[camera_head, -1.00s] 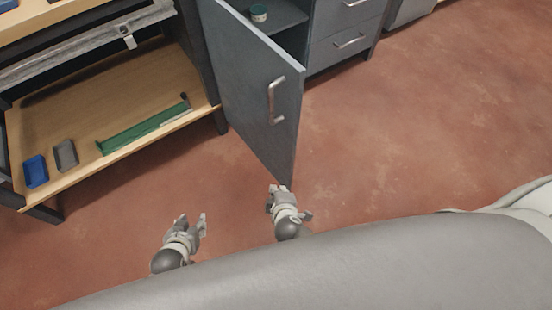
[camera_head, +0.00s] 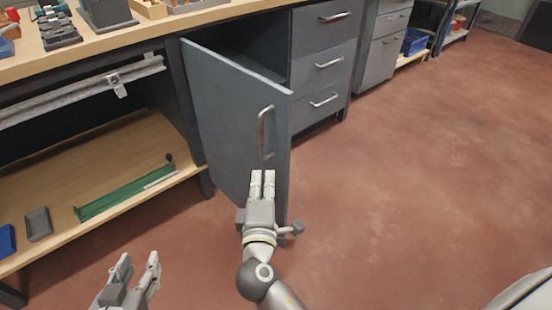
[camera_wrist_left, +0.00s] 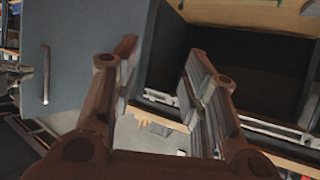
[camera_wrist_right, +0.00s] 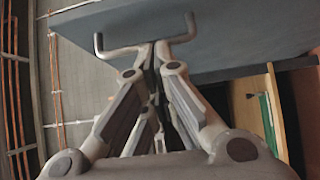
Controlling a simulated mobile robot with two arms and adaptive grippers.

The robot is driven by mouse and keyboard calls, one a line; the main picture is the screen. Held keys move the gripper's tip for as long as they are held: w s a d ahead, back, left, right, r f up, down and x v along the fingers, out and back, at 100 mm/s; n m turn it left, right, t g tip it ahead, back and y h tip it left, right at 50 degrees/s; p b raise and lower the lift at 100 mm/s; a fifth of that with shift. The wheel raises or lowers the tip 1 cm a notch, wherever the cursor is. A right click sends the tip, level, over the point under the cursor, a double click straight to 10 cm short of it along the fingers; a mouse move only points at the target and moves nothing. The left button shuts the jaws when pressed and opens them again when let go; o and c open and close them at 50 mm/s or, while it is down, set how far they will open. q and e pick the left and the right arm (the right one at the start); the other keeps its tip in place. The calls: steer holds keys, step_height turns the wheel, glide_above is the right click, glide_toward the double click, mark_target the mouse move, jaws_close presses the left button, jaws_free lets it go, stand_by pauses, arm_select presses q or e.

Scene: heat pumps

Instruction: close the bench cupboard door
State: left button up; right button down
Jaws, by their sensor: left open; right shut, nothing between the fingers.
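The bench cupboard door (camera_head: 225,120) is blue-grey and stands wide open, swung out toward me from the cupboard (camera_head: 250,45). Its metal bar handle (camera_head: 265,132) is on the face toward the right. My right gripper (camera_head: 262,178) is shut and empty, in front of the door's lower part just below the handle. In the right wrist view the handle (camera_wrist_right: 146,48) lies just beyond the fingertips; whether they touch is unclear. My left gripper (camera_head: 138,262) is open and empty, low at the left, apart from the door. The left wrist view also shows the door (camera_wrist_left: 85,65).
A bench shelf (camera_head: 110,155) at the left holds a green tool (camera_head: 125,192) and small trays. Drawers (camera_head: 325,65) stand right of the cupboard opening. The red floor (camera_head: 420,170) to the right is clear.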

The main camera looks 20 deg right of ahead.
glide_toward(277, 142)
steer(key=w+a, duration=0.2)
steer(key=w, duration=0.1)
arm_select(q)
steer(key=shift+w+d+r+t, duration=0.15)
steer(key=shift+w+r+t, duration=0.2)
steer(key=shift+r, duration=0.2)
steer(key=shift+w+d+r+t, duration=0.15)
steer(key=shift+w+r+t, duration=0.15)
steer(key=shift+r, duration=0.25)
arm_select(e)
steer(key=shift+w+d, duration=0.35)
steer(key=shift+d, duration=0.55)
steer(key=shift+w+d, duration=0.3)
steer(key=shift+d, duration=0.6)
steer(key=shift+d, duration=0.15)
